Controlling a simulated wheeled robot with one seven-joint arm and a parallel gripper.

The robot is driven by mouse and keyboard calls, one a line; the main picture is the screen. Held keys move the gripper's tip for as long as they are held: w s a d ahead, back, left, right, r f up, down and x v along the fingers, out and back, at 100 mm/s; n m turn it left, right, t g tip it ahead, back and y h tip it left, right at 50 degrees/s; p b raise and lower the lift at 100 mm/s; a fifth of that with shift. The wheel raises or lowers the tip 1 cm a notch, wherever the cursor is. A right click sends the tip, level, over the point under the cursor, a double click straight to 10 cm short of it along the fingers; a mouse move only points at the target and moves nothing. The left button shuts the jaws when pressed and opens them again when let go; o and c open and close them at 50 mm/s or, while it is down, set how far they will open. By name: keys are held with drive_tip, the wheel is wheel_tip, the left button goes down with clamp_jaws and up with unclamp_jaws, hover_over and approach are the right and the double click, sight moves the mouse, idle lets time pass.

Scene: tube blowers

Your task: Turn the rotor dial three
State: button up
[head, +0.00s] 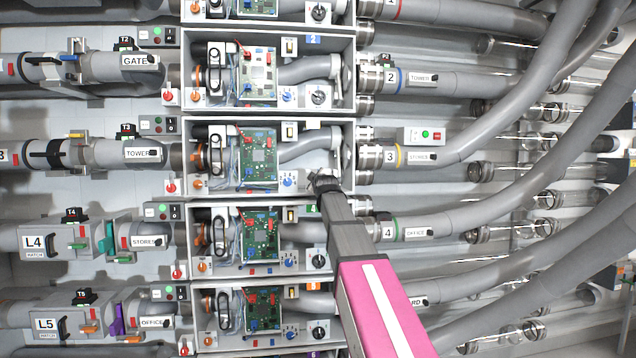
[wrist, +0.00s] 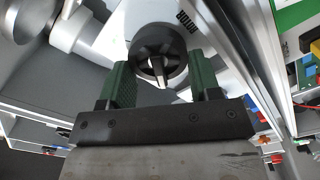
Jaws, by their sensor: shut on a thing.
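Rotor dial three is a round black knob with a pale pointer line in the wrist view (wrist: 158,54), beside a label reading ROTOR (wrist: 187,23). The pointer runs roughly up and down in that picture. My gripper (wrist: 160,66) has its two green fingers on either side of the knob, shut on it. In the head view my gripper (head: 324,181) reaches the lower right corner of the third unit's box (head: 352,150), level with the tube marked 3. There the gripper mostly hides the dial.
Similar boxes stand above and below, with black dials such as the one in the second box (head: 319,97) and the fourth box (head: 319,261). A blue knob (head: 289,182) sits just left of my gripper. Grey tubes (head: 470,150) crowd the right side.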

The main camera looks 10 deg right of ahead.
drive_tip(key=shift+f+n, duration=0.1)
drive_tip(key=shift+n, duration=0.5)
drive_tip(key=o, duration=0.6)
drive_tip(key=shift+c, duration=0.2)
drive_tip(key=shift+s, duration=0.15)
drive_tip(key=s, duration=1)
drive_tip(key=shift+s, duration=0.3)
